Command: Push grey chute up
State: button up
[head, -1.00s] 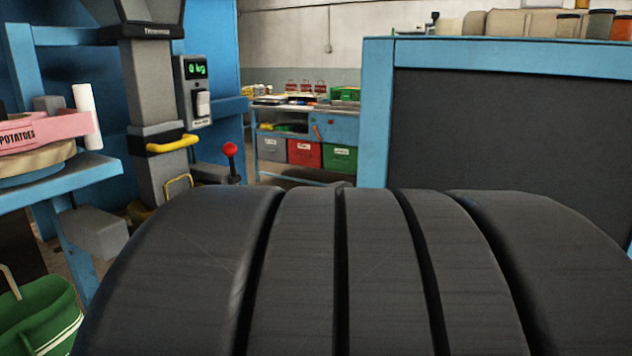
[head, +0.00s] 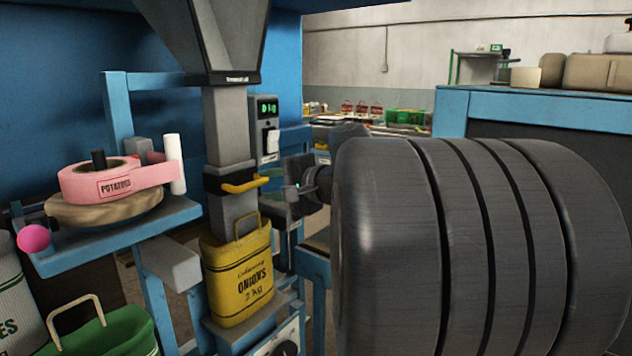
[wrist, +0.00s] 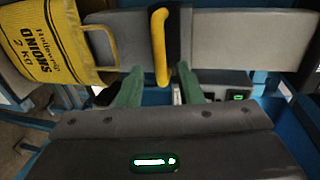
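The grey chute (head: 231,211) hangs upright below a grey hopper (head: 215,35) in the head view. It has a black collar with a yellow handle (head: 243,186). A yellow onions sack (head: 240,280) is at the chute's lower end. In the wrist view the chute (wrist: 225,40) lies sideways, with the handle (wrist: 160,48) across its middle and the sack (wrist: 58,40) at left. My gripper's two green fingers (wrist: 160,85) are apart, one each side of the handle's line, with no grip on it. In the head view my gripper (head: 294,188) is right of the handle, partly hidden.
A scale display (head: 267,108) is mounted behind the chute. A blue stand (head: 135,240) at left bears pink potatoes tape (head: 100,185). A green sack (head: 110,335) is below it. My large dark arm links cover the right side. A bench stands far back.

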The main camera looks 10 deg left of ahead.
aim_at(255, 184)
jog(key=x, duration=0.6)
jog(key=shift+w+a, duration=0.1)
jog(key=shift+a, duration=0.05)
jog(key=shift+c, duration=0.2)
grip_shut()
